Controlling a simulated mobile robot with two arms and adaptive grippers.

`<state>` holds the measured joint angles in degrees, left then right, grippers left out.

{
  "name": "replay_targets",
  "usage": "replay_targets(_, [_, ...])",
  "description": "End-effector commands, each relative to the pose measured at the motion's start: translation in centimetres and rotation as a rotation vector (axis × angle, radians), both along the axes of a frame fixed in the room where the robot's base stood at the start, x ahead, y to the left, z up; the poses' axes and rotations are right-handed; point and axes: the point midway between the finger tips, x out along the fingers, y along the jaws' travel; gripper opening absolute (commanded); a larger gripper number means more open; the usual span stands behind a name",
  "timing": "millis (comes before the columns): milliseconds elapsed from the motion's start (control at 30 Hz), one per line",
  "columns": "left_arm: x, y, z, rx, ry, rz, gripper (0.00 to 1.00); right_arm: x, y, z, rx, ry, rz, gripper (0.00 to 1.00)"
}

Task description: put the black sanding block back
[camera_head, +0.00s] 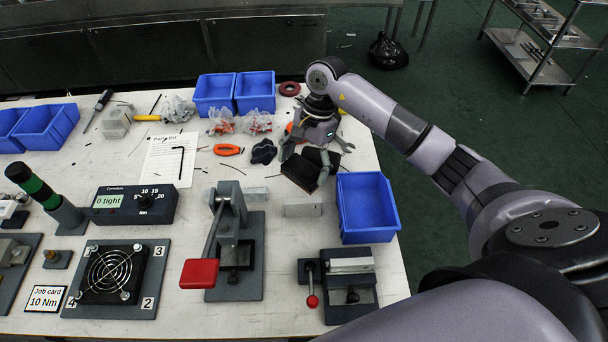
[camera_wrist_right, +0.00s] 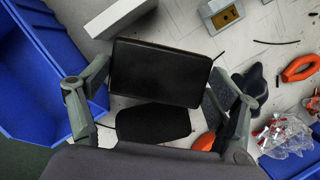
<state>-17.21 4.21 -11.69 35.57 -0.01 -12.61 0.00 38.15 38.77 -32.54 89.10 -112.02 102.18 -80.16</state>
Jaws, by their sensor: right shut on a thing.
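My right gripper (camera_head: 311,160) is low over the back right of the workbench, and its fingers stand on both sides of a black block (camera_head: 300,172). In the right wrist view the fingers close on this flat, rectangular black block (camera_wrist_right: 158,72), which I take to be the sanding block. A smaller black piece (camera_wrist_right: 153,122) shows beside it, nearer the palm, and also in the head view (camera_head: 322,157). I cannot tell whether the held block touches the bench or that piece. My left gripper is out of view.
A blue bin (camera_head: 368,225) stands just right of the gripper; two more bins (camera_head: 255,90) stand behind. A dark crumpled item (camera_head: 263,151), orange-handled tool (camera_head: 228,150) and grey bar (camera_head: 303,210) lie nearby. A red-handled press (camera_head: 236,225) and a vise (camera_head: 350,290) stand in front.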

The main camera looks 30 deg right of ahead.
Motion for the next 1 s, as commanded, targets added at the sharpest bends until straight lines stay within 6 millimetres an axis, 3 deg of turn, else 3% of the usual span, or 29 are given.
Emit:
replay_targets(233, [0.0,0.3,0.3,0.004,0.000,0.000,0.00,0.0,0.0,-1.9,0.001,0.002,-0.001,0.61])
replay_targets(433, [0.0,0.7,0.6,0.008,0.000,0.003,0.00,0.0,0.0,-4.8,0.001,0.003,0.000,0.61])
replay_targets(833, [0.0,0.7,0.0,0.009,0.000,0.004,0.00,0.0,0.0,-5.5,-0.001,-0.002,0.001,0.61])
replay_targets(867, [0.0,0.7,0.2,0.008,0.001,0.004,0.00,0.0,0.0,-5.4,-0.001,-0.002,0.001,0.84])
replay_targets(1000, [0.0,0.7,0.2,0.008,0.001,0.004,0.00,0.0,0.0,-5.3,0.000,0.000,0.001,0.94])
